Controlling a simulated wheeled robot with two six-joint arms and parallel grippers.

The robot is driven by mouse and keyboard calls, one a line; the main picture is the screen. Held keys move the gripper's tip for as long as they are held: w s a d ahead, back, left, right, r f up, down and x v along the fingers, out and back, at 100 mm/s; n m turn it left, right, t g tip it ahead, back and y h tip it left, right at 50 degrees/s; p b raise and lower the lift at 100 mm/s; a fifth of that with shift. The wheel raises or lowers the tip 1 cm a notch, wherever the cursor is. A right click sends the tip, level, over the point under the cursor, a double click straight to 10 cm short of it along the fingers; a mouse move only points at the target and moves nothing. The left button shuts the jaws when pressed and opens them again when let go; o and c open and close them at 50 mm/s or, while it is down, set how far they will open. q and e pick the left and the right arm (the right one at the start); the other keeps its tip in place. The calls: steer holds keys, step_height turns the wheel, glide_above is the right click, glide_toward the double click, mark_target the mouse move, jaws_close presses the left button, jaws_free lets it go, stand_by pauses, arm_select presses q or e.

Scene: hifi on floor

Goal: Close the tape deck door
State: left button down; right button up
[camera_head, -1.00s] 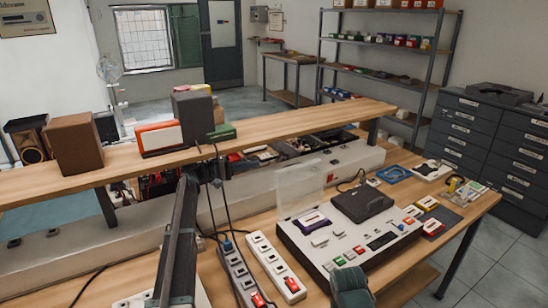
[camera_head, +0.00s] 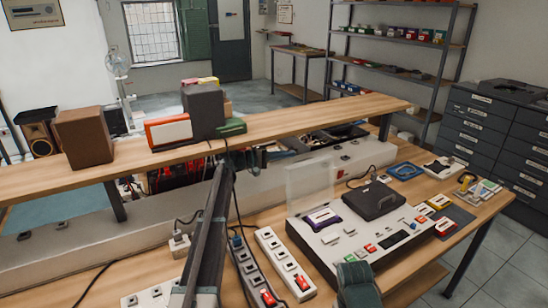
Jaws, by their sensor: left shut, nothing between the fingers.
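The tape deck (camera_head: 352,250) is a white-topped unit with a dark front, lying on the bench at right. Its clear door (camera_head: 310,180) stands upright, open, at the back left of the top. A purple-labelled cassette (camera_head: 322,219) lies in the bay in front of the door. My left gripper (camera_head: 258,157) is small and dark at the end of the long arm, behind and left of the door, apart from it. It is shut with nothing seen in it. A grey-green part of my right arm shows at the bottom; its gripper is not in view.
A black flat box (camera_head: 373,200) sits on or behind the deck, right of the door. Power strips (camera_head: 280,262) and cables lie left of the deck. A raised wooden shelf (camera_head: 290,125) with speakers runs behind. Small cards and boxes lie at right.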

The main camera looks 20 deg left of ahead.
arm_select(q)
steer(key=s+d, duration=0.2)
steer(key=s, duration=0.1)
steer(key=shift+d, duration=0.3)
steer(key=s+d+r+m+p, duration=0.1)
steer(key=s+d+p, duration=0.1)
steer(key=s+d+r+m+p, duration=0.1)
steer(key=s+d+m+p, duration=0.1)
steer(key=s+d+r+m+y+p, duration=0.1)
steer(key=s, duration=0.1)
steer(key=shift+d+r+m+p, duration=0.25)
steer(key=shift+d+m+p, duration=0.05)
steer(key=shift+d+p, duration=0.1)
steer(key=shift+s+d+f+m+t+y+b, duration=0.35)
steer(key=shift+s+d+f+m+y+b, duration=0.4)
steer(key=shift+s+d+f+m+b, duration=1.15)
steer(key=shift+s+d+f+m+t+y+b, duration=0.3)
steer(key=shift+s+d+f+m+y+b, duration=0.65)
steer(key=shift+s+d+f+m, duration=1.55)
steer(key=shift+s+d+f+m+t+y+b, duration=0.45)
steer(key=shift+s+d+f+m+b, duration=1)
steer(key=shift+s+d, duration=1.55)
